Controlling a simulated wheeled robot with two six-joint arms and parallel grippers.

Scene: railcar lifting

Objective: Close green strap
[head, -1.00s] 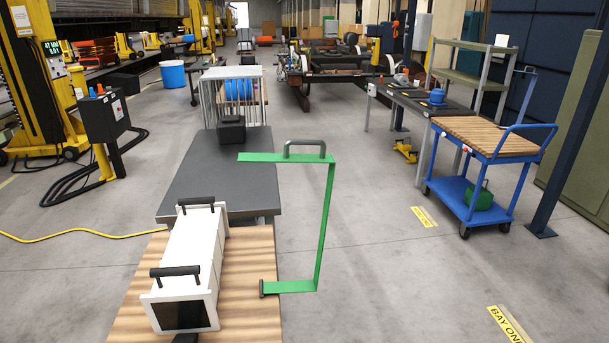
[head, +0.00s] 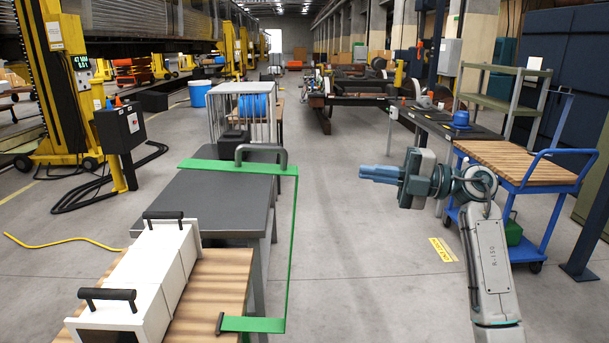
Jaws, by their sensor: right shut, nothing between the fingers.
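The green strap (head: 292,232) is a C-shaped band. Its top arm, with a grey handle (head: 261,148), stands out over the dark grey table. Its upright part hangs down beside the tables, and its lower arm (head: 255,324) lies at the wooden tabletop's right edge. The strap stands open, apart from the white box (head: 150,265) with two black handles on the wooden table. My right gripper (head: 364,173) is shut and empty, pointing left, in the air well to the right of the strap and not touching it. My left gripper is not in view.
The dark grey table (head: 215,205) carries a black block (head: 234,137). A wire cage (head: 215,105) with a blue drum stands behind it. A blue cart (head: 510,165) with a wooden top stands at the right. Floor between strap and cart is clear.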

